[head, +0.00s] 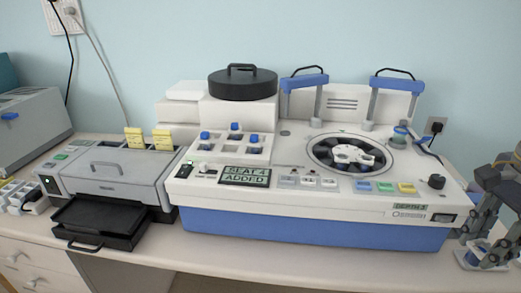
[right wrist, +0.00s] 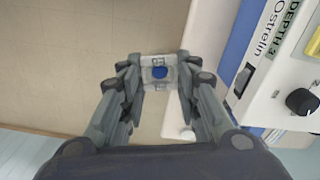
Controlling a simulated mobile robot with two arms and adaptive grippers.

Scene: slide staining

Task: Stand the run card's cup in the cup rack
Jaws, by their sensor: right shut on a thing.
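My right gripper (head: 484,248) is at the far right edge of the head view, pointing down beside the machine's right end. It is shut on a small white-and-blue piece that looks like a cup (head: 480,258). In the right wrist view this cup (right wrist: 159,73) shows as a blue disc on a white, dark-lettered square between the fingertips. The lettering is too small to read. Several blue-topped pieces (head: 235,127) stand in a white block on the machine; I cannot tell if this is the cup rack. My left gripper is not in view.
The white and blue machine (head: 320,232) fills the middle of the bench, with a round carousel (head: 346,154) and a display (head: 245,176) reading "ADDED". A grey printer-like unit (head: 105,175) with yellow cards (head: 134,138) stands left. Little bench is free in front.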

